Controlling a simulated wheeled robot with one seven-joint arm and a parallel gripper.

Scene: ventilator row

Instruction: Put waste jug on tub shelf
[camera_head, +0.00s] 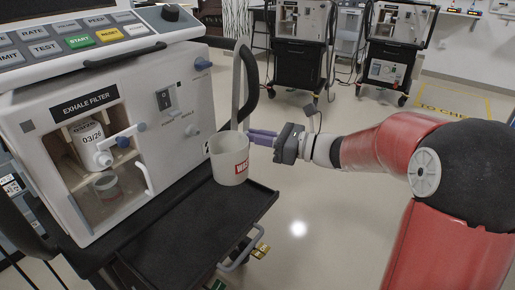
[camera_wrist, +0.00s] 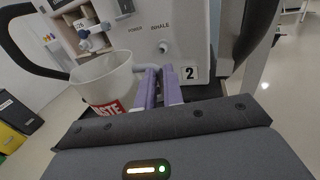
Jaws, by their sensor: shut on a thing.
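The waste jug (camera_head: 230,160) is a whitish open-topped vessel with a red label, upright beside the ventilator's right side. It also shows left of my fingers in the wrist view (camera_wrist: 105,82). My gripper (camera_head: 253,135) has purple fingers shut on the jug's right side, apparently at its handle, which the fingers mostly hide. A black shelf (camera_head: 185,235) with a raised rim extends below the ventilator. The jug appears over the shelf's back right part. I cannot tell whether its base touches the shelf.
The ventilator (camera_head: 60,150) stands left, with a windowed "EXHALE FILTER" compartment holding a white bottle (camera_head: 90,145) and a small cup (camera_head: 106,185). A dark curved handle (camera_head: 248,85) rises behind the jug. The front of the shelf is bare. More ventilator carts (camera_head: 300,60) stand behind.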

